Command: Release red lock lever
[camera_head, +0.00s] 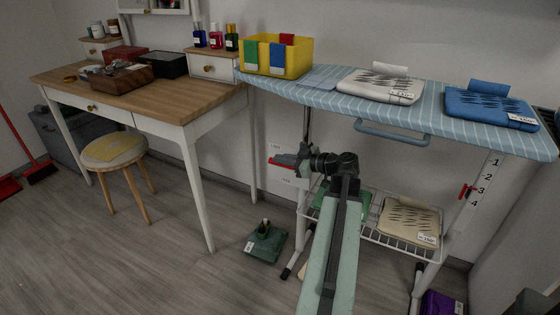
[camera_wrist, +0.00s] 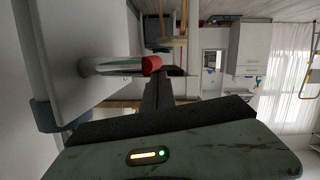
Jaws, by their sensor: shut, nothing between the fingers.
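A red lever (camera_head: 281,160) shows at the left end of the ironing board's frame, between two small white labels. My gripper (camera_head: 297,160) is right beside it, below the board, with my arm reaching up from the front. In the wrist view a rod with a red end (camera_wrist: 151,66) lies across the view close to my dark fingers (camera_wrist: 166,76). The fingers are shut with nothing between them. I cannot tell whether they touch the red end. My gripper hides part of the lever.
The striped ironing board (camera_head: 330,102) is above my gripper, bearing folded clothes. A wire shelf (camera_head: 370,235) is below it. Another red handle (camera_head: 466,191) sits by a number scale on the right. A wooden desk (camera_head: 165,105) and stool (camera_head: 112,150) stand left.

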